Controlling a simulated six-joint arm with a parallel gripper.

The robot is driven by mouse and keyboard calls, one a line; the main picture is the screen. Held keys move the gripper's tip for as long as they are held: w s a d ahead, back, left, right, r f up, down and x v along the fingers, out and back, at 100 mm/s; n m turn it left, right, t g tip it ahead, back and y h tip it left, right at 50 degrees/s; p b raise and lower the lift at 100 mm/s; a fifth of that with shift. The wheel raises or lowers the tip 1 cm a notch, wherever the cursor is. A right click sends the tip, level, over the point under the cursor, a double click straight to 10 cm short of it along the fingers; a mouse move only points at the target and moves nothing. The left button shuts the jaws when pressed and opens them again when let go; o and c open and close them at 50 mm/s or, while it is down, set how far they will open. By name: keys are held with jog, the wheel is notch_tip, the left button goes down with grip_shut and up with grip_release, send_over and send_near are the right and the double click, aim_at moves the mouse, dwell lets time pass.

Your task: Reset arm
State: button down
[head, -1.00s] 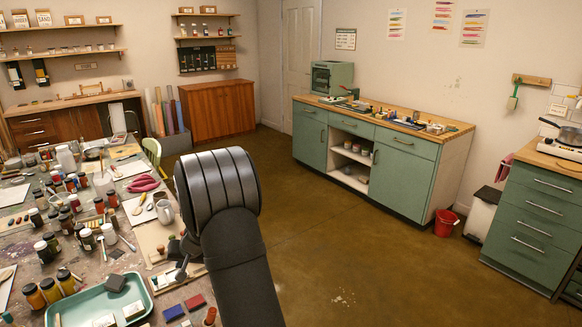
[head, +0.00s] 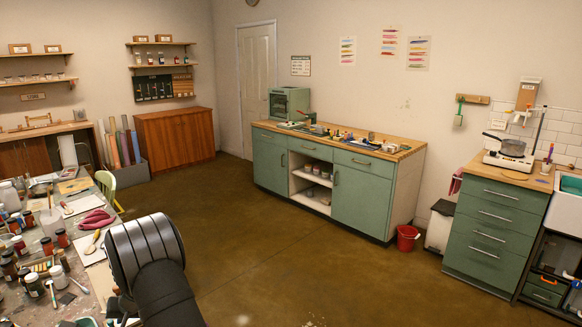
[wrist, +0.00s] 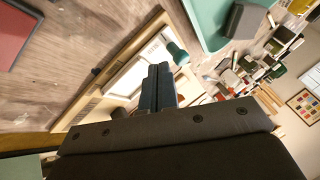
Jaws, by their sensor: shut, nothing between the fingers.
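My gripper (wrist: 159,88) shows in the wrist view with its two dark fingers together and nothing between them. It is above the work table (wrist: 90,50), over a wooden-framed thing with a pale inside (wrist: 135,65); I cannot tell how far above. In the head view my dark arm covers the lower left, and the gripper's fingertips cannot be made out there.
The cluttered table (head: 88,280) with jars and a pink coil (head: 92,222) is at left. A teal tray (wrist: 205,30) holding a grey block (wrist: 243,22) lies near the gripper. Open floor (head: 330,265) lies to the right, before a green cabinet (head: 358,198) and red bucket (head: 407,238).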

jog(key=shift+s+a+f, duration=0.1)
jog(key=shift+s+a, duration=0.25)
jog(key=shift+a, duration=0.45)
